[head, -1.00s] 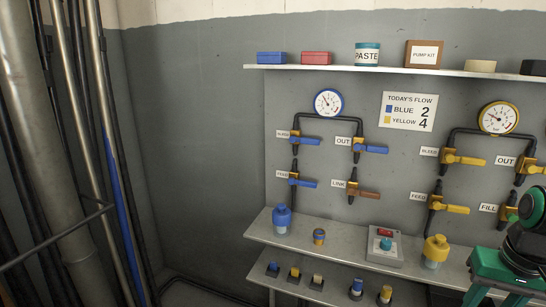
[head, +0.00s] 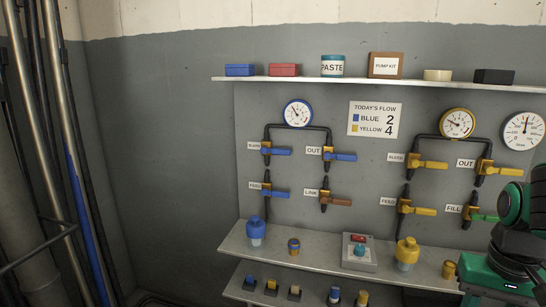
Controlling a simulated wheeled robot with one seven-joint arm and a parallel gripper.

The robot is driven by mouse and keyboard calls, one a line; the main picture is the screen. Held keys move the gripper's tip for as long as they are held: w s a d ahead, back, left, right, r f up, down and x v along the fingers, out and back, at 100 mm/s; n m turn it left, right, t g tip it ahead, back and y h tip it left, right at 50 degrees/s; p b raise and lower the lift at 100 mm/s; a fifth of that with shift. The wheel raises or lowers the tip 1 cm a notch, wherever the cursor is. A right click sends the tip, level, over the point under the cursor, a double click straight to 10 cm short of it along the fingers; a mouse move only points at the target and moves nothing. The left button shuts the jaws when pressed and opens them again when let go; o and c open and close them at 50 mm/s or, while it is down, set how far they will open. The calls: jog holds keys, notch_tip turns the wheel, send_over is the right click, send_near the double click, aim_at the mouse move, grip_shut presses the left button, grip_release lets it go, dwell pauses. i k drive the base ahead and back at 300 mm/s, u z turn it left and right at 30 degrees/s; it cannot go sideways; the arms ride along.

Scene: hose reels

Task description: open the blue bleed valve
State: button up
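The blue bleed valve (head: 276,151) is on the wall panel at upper left of the blue pipe loop, under the blue-rimmed gauge (head: 298,113). Its label, small and blurred, reads like "BLEED" (head: 254,146). Its blue lever lies level and points right from a brass body. The blue OUT valve (head: 340,156) is to its right, and the blue feed valve (head: 274,192) is below it; both blue levers also lie level. My green and black arm shows at the right edge, well away from the valve. My gripper's fingers are not in view.
A brown-levered LINK valve (head: 335,201) and several yellow valves are nearby. The shelf (head: 230,228) below holds a blue-capped bottle (head: 255,231) and a box with a red display (head: 360,252). Vertical pipes (head: 75,160) stand at left. The grey wall between is bare.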

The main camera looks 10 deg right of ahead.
aim_at(264, 149)
jog(key=u, duration=2.25)
jog(key=k, duration=1.35)
jog(key=z, duration=0.75)
jog(key=i, duration=1)
